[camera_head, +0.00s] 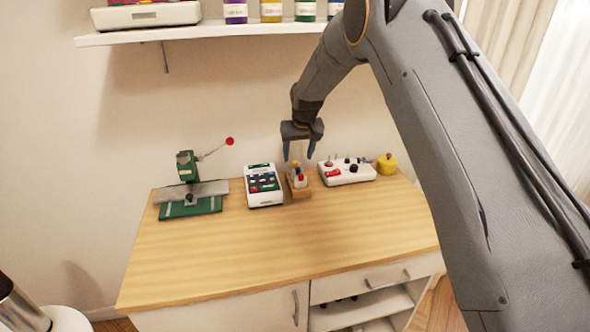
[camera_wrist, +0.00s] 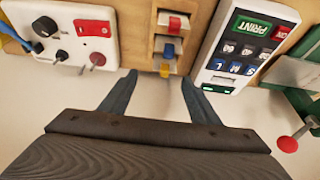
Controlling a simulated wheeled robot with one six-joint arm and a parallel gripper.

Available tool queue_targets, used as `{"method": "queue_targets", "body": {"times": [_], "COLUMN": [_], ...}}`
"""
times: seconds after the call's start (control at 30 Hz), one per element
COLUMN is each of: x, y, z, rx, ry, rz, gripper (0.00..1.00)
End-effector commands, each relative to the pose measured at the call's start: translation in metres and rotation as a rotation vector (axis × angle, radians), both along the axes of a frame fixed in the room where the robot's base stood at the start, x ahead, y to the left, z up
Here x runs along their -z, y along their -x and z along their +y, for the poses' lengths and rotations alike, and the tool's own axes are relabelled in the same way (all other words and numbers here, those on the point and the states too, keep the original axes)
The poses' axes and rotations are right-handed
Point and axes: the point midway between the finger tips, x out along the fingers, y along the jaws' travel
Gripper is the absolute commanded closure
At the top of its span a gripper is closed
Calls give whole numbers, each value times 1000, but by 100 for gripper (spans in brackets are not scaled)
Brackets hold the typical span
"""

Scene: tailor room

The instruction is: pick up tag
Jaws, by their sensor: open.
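A small wooden holder (camera_head: 301,194) stands on the wooden table, with small pale pieces marked red, blue and yellow in it. I take these to be the tags (camera_head: 299,177), though they are too small to read. In the wrist view the holder (camera_wrist: 155,50) has stepped slots with a red tag (camera_wrist: 174,24), a blue tag (camera_wrist: 169,50) and a yellow tag (camera_wrist: 165,68). My gripper (camera_head: 299,153) is open and empty, above the holder. In the wrist view its fingers (camera_wrist: 158,85) point toward the holder, apart from it.
A white label printer with keys (camera_head: 264,186) stands close left of the holder. A white control box with knobs (camera_head: 346,171) stands close right, beside a yellow round object (camera_head: 387,164). A green press with a red-knobbed lever (camera_head: 190,186) is farther left. The table front (camera_head: 260,245) is clear.

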Motion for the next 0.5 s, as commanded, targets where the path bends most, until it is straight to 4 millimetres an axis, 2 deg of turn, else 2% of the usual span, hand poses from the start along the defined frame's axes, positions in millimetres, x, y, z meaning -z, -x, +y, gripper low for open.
{"method": "queue_targets", "body": {"times": [0.4, 0.5], "x": [43, 48], "y": [-9, -11], "z": [10, 11], "rx": [0, 0], "ry": [0, 0], "rz": [1, -1], "gripper": [44, 44]}}
